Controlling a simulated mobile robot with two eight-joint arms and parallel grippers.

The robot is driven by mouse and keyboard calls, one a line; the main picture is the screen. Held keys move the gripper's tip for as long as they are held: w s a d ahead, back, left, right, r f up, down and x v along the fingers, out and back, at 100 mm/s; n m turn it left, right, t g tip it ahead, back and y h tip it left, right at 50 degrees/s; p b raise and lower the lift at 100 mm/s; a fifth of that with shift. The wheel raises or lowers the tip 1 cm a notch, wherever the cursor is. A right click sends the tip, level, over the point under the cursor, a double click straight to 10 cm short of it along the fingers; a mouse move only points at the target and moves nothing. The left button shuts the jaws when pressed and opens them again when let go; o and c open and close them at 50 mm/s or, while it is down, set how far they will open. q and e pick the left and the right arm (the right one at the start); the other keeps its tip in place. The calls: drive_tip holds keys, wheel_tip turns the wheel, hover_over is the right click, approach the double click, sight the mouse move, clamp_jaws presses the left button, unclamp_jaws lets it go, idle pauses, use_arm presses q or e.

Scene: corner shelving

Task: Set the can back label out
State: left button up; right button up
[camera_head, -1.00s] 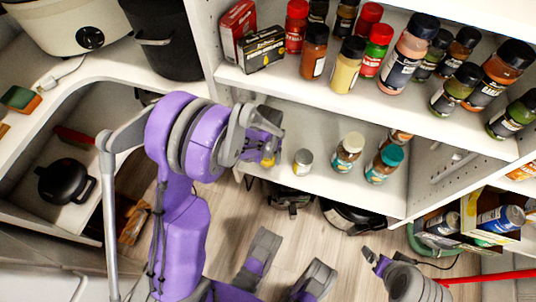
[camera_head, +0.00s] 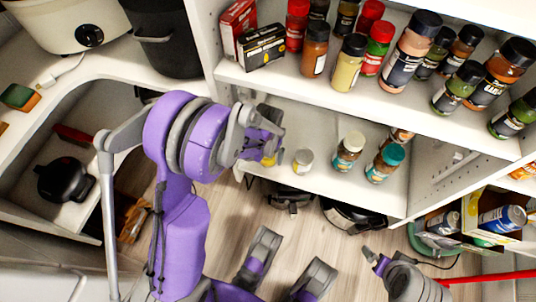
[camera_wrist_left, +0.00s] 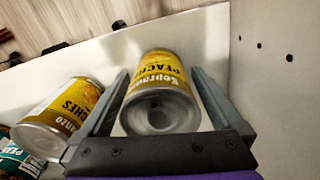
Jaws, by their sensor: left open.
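A yellow-labelled can (camera_wrist_left: 160,92) sits between the two fingers of my left gripper (camera_wrist_left: 162,78) in the left wrist view. The gripper is open, with a finger on either side. In the head view the left gripper (camera_head: 272,135) is at the left end of the lower shelf, where a little yellow of this can (camera_head: 268,159) shows. A second can (camera_head: 303,161) stands just right of it; it also shows in the left wrist view (camera_wrist_left: 60,118). My right gripper (camera_head: 374,260) is low over the floor.
The lower shelf (camera_head: 325,190) carries teal-labelled jars (camera_head: 347,152) further right. The upper shelf holds several spice bottles (camera_head: 405,50) and two small boxes. A white side wall (camera_wrist_left: 275,75) stands close to the right of the left gripper. Some shelf between second can and jars is bare.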

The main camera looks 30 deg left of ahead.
use_arm(q)
wheel_tip(320, 180, up, 10)
drive_tip(key=p, duration=0.3)
drive_tip(key=shift+r, duration=0.15)
use_arm(e)
drive_tip(key=r, duration=0.3)
drive_tip(key=shift+s+r, duration=0.25)
drive_tip(key=shift+r, duration=0.05)
use_arm(q)
drive_tip(key=shift+s, duration=0.1)
